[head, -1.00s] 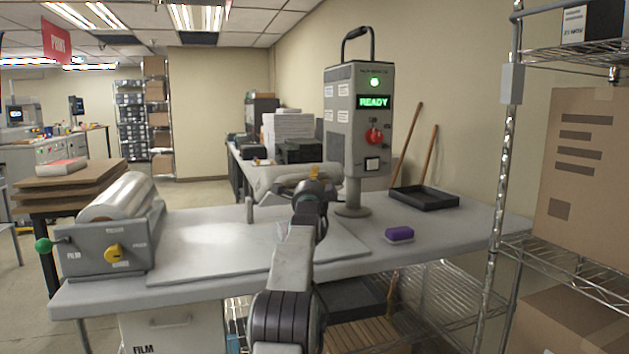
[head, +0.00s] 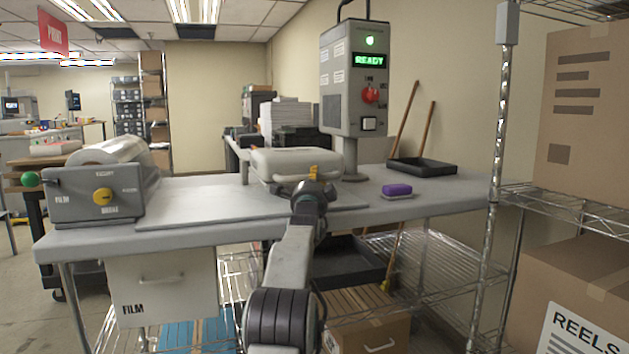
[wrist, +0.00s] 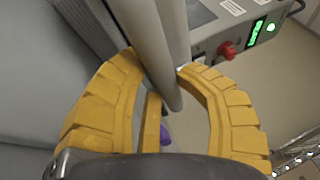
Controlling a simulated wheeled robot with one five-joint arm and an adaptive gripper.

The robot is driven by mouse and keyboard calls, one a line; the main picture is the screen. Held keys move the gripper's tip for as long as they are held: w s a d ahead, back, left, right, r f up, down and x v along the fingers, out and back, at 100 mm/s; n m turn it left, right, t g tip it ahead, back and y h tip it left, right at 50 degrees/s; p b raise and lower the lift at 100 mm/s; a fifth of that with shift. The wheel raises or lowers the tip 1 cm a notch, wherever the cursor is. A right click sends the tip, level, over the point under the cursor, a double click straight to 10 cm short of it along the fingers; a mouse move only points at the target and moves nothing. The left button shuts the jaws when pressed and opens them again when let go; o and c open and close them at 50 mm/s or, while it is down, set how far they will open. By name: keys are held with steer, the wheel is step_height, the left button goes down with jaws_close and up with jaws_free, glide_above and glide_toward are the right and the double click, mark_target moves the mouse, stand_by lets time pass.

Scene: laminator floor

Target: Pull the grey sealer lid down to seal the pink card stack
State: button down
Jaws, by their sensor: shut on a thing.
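The grey sealer lid (head: 275,163) lies low and nearly level over the worktable in the head view. My gripper (head: 313,172) is at its front edge, with yellow fingers. In the wrist view my gripper (wrist: 165,105) has its fingers around a grey bar (wrist: 150,50), which passes between them; I take it for the lid's handle. The pink card stack is not visible in either view. I cannot tell whether the lid touches what is under it.
The worktable (head: 225,235) carries a film roller unit (head: 95,195) at left. A grey control box (head: 345,100) showing READY stands behind on a post. A purple block (head: 397,190) and black tray (head: 422,167) lie to the right. A wire shelf (head: 495,150) stands at right.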

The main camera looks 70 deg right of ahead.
steer(key=shift+w+d+f, duration=0.1)
steer(key=shift+w+f, duration=0.25)
steer(key=shift+f, duration=0.35)
steer(key=c, duration=1.3)
jaws_free()
steer(key=shift+o, duration=0.6)
steer(key=shift+w+d+f, duration=0.1)
steer(key=shift+w+d, duration=0.05)
steer(key=shift+w, duration=0.05)
steer(key=o, duration=0.3)
steer(key=shift+s+r, duration=0.15)
steer(key=shift+r, duration=0.1)
steer(key=shift+s+a, duration=0.2)
steer(key=shift+a, duration=0.45)
steer(key=v, duration=1)
steer(key=shift+a+f, duration=0.25)
steer(key=shift+a, duration=0.05)
